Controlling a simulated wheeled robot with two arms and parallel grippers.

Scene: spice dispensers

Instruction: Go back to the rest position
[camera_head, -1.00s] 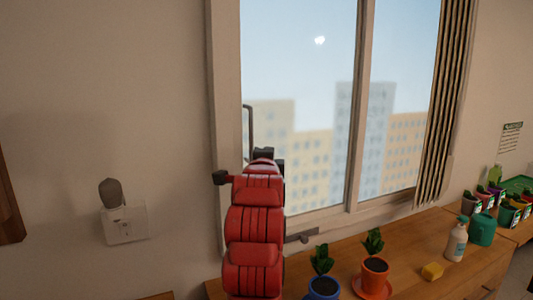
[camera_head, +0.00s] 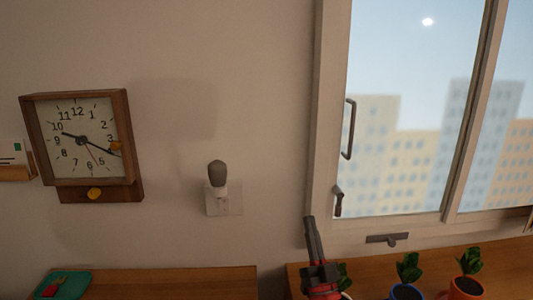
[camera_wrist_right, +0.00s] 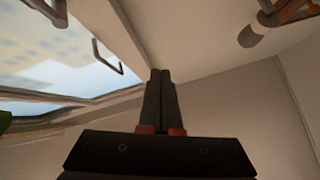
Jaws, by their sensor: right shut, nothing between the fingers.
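My right gripper (camera_head: 311,232) shows at the bottom of the head view, pointing up in front of the wall beside the window frame. In the right wrist view, its two dark fingers (camera_wrist_right: 159,100) lie together with nothing between them. It appears clear of the window and the potted plants, though its gap to the wall is hard to judge. My left gripper is in neither view.
A window (camera_head: 400,150) with a metal handle (camera_head: 349,128) is at the right. Potted plants, one in a blue pot (camera_head: 406,291) and one in an orange pot (camera_head: 467,288), stand on a wooden counter.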

